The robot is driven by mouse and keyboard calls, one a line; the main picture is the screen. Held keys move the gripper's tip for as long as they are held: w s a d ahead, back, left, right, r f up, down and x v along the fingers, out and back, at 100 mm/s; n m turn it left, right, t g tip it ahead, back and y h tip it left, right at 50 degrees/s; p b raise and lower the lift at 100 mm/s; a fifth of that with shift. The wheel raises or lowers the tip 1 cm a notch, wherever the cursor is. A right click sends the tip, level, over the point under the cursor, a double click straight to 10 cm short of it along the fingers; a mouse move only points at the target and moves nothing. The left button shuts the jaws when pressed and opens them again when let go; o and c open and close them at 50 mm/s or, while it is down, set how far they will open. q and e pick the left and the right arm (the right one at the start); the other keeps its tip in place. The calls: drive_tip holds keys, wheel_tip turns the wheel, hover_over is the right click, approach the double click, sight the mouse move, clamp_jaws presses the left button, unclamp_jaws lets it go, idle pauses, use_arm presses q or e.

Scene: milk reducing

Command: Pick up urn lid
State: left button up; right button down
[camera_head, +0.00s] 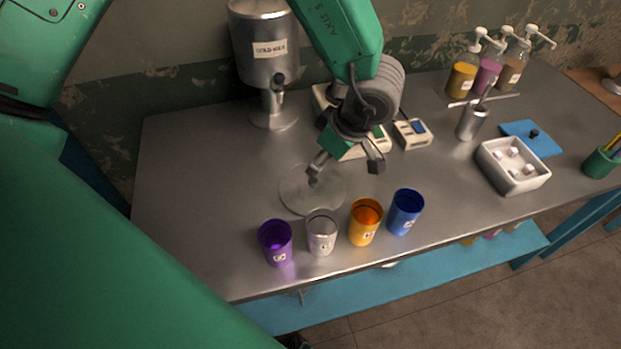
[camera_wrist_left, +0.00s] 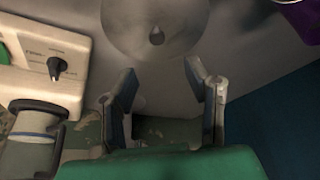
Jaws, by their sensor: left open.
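The urn lid (camera_head: 300,200) is a flat round metal disc lying on the steel table, with a small dark knob (camera_wrist_left: 156,36) at its middle. In the left wrist view the lid (camera_wrist_left: 178,18) is at the top, beyond the fingertips. My left gripper (camera_head: 345,168) is open and empty, pointing down above the table near the lid's far right edge. One finger hides part of the lid around the knob in the head view. The left gripper (camera_wrist_left: 161,70) also shows with its fingers spread in the wrist view. The metal urn (camera_head: 265,55) stands at the back left. My right gripper is not in view.
Purple (camera_head: 276,243), grey (camera_head: 321,232), orange (camera_head: 363,222) and blue (camera_head: 405,212) cups stand along the front edge, close to the lid. Small scale-like devices (camera_head: 412,134) stand behind the gripper. A white tray (camera_head: 512,183) is at right. The table's left side is clear.

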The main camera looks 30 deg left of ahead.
sight(314, 180)
use_arm(q)
drive_tip(key=f, duration=0.3)
drive_tip(key=shift+w+a+f, duration=0.1)
drive_tip(key=shift+w+f, duration=0.2)
drive_tip(key=x, duration=0.4)
drive_tip(key=shift+s+a+f, duration=0.2)
drive_tip(key=shift+a+f, duration=0.05)
drive_tip(key=shift+f, duration=0.05)
drive_tip(key=shift+a+f, duration=0.2)
drive_tip(key=shift+f, duration=0.05)
drive_tip(key=shift+d, duration=0.15)
drive_tip(key=c, duration=0.3)
drive_tip(key=shift+d, duration=0.1)
clamp_jaws()
drive_tip(key=shift+d+r, duration=0.1)
